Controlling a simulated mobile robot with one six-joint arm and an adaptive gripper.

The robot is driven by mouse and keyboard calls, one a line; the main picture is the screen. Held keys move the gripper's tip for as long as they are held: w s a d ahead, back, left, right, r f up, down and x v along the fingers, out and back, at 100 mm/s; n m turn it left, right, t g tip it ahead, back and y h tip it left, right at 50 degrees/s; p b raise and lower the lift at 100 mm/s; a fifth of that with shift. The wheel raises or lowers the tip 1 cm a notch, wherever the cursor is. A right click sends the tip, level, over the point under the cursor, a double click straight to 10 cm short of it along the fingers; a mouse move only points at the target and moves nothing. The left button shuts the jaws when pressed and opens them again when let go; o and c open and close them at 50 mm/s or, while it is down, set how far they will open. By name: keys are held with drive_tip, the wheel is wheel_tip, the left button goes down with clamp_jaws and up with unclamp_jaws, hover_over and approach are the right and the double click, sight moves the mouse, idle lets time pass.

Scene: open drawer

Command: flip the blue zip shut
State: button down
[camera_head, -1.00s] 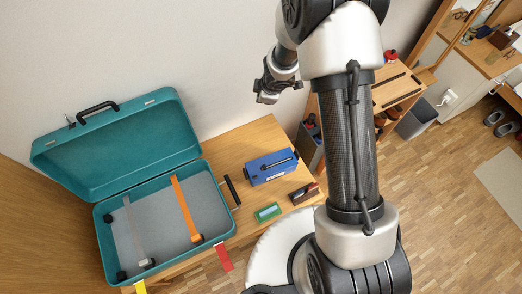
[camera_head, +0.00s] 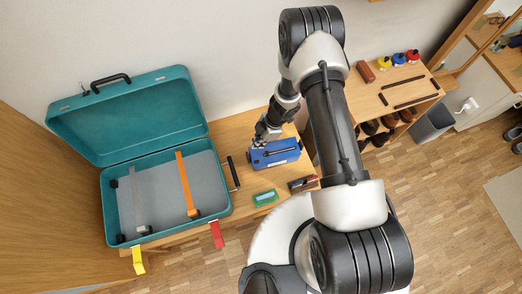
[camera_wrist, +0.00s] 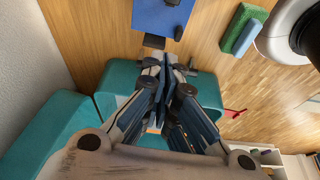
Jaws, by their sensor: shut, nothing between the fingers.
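The blue zip case (camera_head: 283,158) lies on the wooden table, right of the teal suitcase, with a dark strip along its top. It also shows at the top of the wrist view (camera_wrist: 158,18), with a dark tab (camera_wrist: 154,41) at its near edge. My gripper (camera_head: 258,143) is at the left end of the case, just above it or touching it; I cannot tell which. In the wrist view my gripper's fingers (camera_wrist: 165,68) are together and empty, just short of the tab. My gripper hides part of the case's left end in the head view.
The open teal suitcase (camera_head: 226,208) stands at left, its lid (camera_head: 130,118) raised. A black handle (camera_head: 233,174) stands between suitcase and case. A green item (camera_head: 265,198) and a dark item (camera_head: 303,183) lie in front. A shelf (camera_head: 400,80) is at right.

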sight(267, 153)
drive_tip(key=b+x, duration=0.4)
drive_tip(key=x, duration=0.6)
drive_tip(key=shift+f, duration=0.2)
drive_tip(key=d, duration=0.3)
drive_tip(key=shift+w+d+r+b, duration=0.15)
drive_tip(key=shift+w+d+b, duration=0.1)
drive_tip(key=shift+w+b, duration=0.15)
drive_tip(key=shift+d, duration=0.3)
drive_tip(key=shift+r, duration=0.1)
